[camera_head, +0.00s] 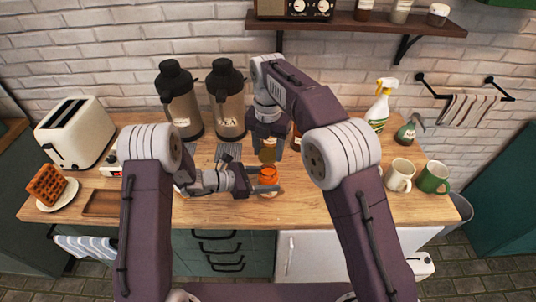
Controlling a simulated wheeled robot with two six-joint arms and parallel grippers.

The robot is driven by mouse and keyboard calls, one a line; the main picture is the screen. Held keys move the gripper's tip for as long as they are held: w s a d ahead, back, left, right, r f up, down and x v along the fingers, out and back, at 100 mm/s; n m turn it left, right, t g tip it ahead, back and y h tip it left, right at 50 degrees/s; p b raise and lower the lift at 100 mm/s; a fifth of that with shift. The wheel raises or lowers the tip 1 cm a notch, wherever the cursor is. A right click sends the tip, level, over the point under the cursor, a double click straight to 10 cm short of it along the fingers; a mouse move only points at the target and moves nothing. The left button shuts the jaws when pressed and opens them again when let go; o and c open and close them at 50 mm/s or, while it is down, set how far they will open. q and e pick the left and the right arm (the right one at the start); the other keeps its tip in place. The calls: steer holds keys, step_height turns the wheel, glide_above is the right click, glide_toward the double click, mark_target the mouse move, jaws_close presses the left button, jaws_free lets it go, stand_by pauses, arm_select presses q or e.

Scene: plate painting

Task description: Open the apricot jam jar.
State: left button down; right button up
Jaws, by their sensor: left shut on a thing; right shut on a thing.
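The apricot jam jar (268,174) is a small orange jar near the front middle of the wooden counter. My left gripper (266,189) reaches it from the left and is shut on its body. My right gripper (268,147) points down above the jar and is shut on a gold-brown lid (267,156). The lid appears to be just above the jar's orange top; a small gap seems to show, but the view is too small to be certain.
Two flasks (228,105) and a toaster (76,133) stand at the back and left. A waffle plate (50,197) and wooden tray (101,204) are at left. A white mug (399,176), green mug (433,178) and spray bottle (379,109) stand at right.

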arm_select(q)
steer(key=shift+c, duration=1.6)
jaws_free()
